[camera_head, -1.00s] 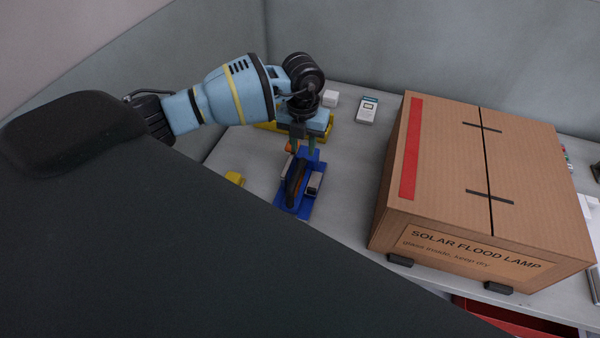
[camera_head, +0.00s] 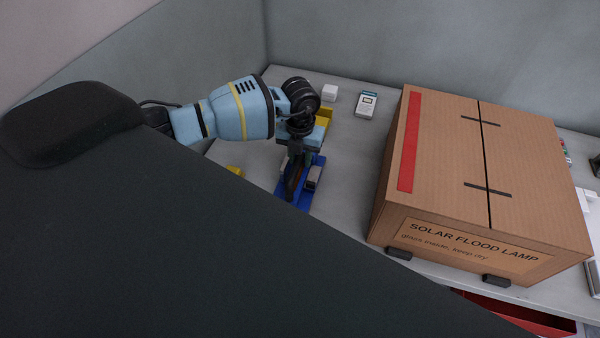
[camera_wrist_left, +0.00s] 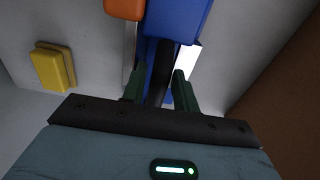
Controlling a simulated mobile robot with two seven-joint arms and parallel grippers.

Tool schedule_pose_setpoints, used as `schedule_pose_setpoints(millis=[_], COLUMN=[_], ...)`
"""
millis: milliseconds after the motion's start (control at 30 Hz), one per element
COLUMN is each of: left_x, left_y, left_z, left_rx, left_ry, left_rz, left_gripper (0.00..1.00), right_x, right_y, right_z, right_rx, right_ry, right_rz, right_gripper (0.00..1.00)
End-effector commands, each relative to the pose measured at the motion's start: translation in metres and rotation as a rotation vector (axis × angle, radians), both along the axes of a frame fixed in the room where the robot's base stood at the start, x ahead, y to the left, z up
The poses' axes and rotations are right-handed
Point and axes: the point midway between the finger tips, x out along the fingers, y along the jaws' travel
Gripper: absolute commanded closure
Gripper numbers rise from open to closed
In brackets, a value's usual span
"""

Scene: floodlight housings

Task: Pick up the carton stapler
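The carton stapler (camera_head: 291,186) shows as a dark, long handle lying over a blue base or tray (camera_head: 306,200) on the grey table. My left gripper (camera_head: 296,160) points down just above it and hides its far part. In the left wrist view the black handle (camera_wrist_left: 163,70) runs between the two green fingers (camera_wrist_left: 158,88) of my left gripper. The fingers stand apart, with a gap showing beside the handle. A blue part (camera_wrist_left: 182,18) and an orange part (camera_wrist_left: 124,8) lie beyond. My right gripper is not in view.
A large carton marked "SOLAR FLOOD LAMP" (camera_head: 475,165) stands to the right. A yellow block (camera_head: 235,171) lies left of the blue base; a small white box (camera_head: 329,93) and a white device (camera_head: 366,104) sit behind. A red bin (camera_head: 520,316) is below the table's front edge.

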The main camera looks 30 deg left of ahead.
Motion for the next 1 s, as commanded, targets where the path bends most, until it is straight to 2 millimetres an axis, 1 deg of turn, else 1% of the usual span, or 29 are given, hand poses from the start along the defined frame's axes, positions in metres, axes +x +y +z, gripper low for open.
schedule_pose_setpoints(millis=[33, 100, 300, 333, 500, 567, 1000], left_x=[-0.0009, -0.0007, -0.0003, -0.0004, -0.0004, -0.0004, -0.0004], left_y=[0.0000, 0.0001, 0.0001, 0.0000, 0.0000, 0.0000, 0.0000], left_z=[-0.0055, -0.0080, -0.0080, -0.0080, -0.0078, -0.0078, -0.0076], left_rx=[0.001, 0.001, 0.001, 0.001, 0.001, 0.001, 0.000], left_ry=[0.003, 0.002, 0.001, 0.001, 0.001, 0.001, 0.001], left_rz=[-0.001, -0.001, -0.001, -0.001, -0.001, -0.001, 0.000], left_gripper=[0.70, 0.70, 0.70, 0.72, 0.94, 1.00, 1.00], right_x=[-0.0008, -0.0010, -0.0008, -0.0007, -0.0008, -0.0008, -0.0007], right_y=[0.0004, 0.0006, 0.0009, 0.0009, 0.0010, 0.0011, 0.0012], right_z=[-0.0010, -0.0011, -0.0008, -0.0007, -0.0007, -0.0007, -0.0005], right_rx=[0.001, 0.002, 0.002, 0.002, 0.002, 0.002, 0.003], right_ry=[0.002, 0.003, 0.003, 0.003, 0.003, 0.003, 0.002], right_rz=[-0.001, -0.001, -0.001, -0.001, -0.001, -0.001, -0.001], right_gripper=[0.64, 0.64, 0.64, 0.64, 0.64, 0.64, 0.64])
